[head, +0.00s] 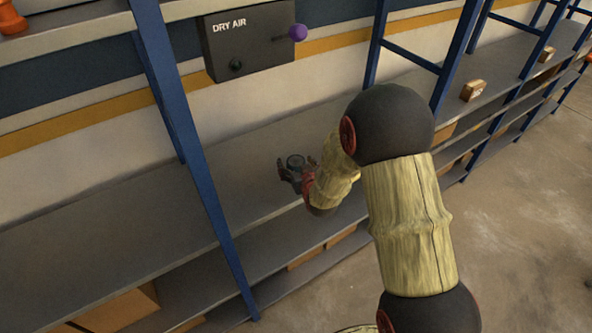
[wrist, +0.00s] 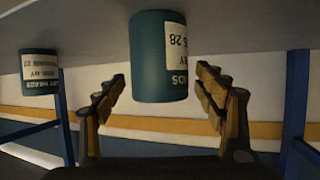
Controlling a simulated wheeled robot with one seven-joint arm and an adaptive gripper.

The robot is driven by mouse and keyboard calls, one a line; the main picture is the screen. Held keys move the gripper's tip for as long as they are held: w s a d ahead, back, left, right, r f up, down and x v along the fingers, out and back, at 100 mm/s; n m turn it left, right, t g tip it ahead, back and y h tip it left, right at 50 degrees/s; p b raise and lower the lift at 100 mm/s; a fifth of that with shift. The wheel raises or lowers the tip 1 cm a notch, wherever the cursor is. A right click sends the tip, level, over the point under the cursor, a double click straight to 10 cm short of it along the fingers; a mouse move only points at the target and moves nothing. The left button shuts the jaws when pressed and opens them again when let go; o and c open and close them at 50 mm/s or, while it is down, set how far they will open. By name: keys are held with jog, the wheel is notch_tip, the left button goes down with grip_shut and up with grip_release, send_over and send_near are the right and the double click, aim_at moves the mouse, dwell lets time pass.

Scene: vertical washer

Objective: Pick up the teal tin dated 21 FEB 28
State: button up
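The wrist view is upside down, with the shelf at the top. A teal tin (wrist: 148,75) stands between the spread fingers of my gripper (wrist: 161,78), with a gap on each side. Its pale label is turned partly away; only an ending like "28" and a few letters show. A second teal tin (wrist: 38,70) stands to the left in the wrist view, outside the fingers; its label is too small to read surely. In the head view my gripper (head: 297,176) is low over the shelf, around a dark round tin top (head: 295,161).
The grey shelf board (head: 110,225) is mostly bare. Blue rack posts (head: 190,130) rise along its front. A dark "DRY AIR" box (head: 250,42) with a purple knob (head: 298,32) is on the wall behind. A small brown box (head: 473,91) stands farther right.

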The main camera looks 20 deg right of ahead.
jog(key=shift+c, duration=1.2)
jog(key=c, duration=1.1)
jog(key=shift+c, duration=0.2)
